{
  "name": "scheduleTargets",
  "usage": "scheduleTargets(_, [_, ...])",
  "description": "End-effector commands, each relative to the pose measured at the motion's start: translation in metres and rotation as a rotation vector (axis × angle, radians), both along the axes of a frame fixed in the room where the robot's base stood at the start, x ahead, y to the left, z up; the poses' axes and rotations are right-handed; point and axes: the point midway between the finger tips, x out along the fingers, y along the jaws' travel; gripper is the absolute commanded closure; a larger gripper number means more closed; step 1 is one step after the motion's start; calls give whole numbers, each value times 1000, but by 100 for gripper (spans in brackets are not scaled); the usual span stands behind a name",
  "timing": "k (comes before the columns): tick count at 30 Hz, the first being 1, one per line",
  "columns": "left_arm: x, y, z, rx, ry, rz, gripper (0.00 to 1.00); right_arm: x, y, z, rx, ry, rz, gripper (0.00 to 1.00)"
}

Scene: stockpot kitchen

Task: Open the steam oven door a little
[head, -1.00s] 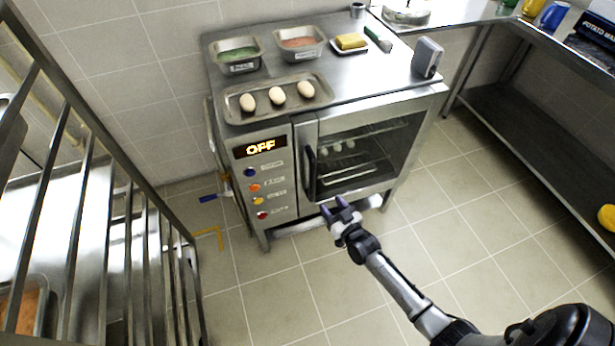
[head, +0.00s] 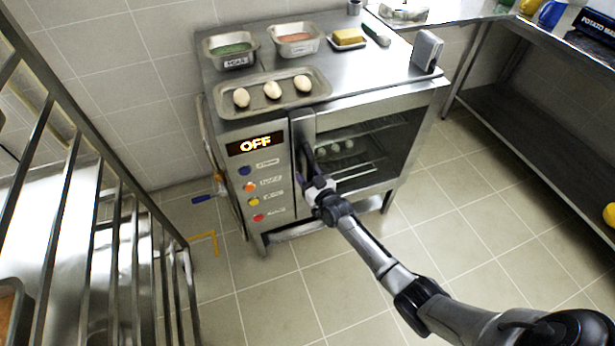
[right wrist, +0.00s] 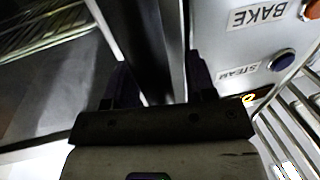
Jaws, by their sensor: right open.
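The steam oven (head: 275,225) stands against the wall, its display reading OFF. Its glass door (head: 385,145) looks shut, with racks and several pale round things behind the glass. The dark upright door handle (head: 305,150) is at the door's left side, partly hidden by my right gripper (head: 312,175). In the right wrist view, my right gripper (right wrist: 162,80) is open, with the dark handle bar (right wrist: 145,40) running between its fingers. I cannot tell whether either finger touches the bar. My left gripper is not in view.
On the oven top are a tray of eggs (head: 305,98), two food pans (head: 230,62), a butter dish (head: 348,45) and a grey box (head: 427,50). A metal rack (head: 70,230) stands at left, a steel table (head: 500,105) at right. The floor before the oven is clear.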

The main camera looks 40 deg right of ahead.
Motion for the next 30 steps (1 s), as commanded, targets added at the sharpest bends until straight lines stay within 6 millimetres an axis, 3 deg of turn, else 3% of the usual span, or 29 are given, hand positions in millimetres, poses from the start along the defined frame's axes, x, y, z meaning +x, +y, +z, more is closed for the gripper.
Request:
scheduleTargets(10, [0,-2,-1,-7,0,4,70,2,0,0,0,0,0,49])
scheduleTargets(26, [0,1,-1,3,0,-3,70,2,0,0,0,0,0,100])
scheduleTargets(30, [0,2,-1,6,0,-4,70,2,0,0,0,0,0,100])
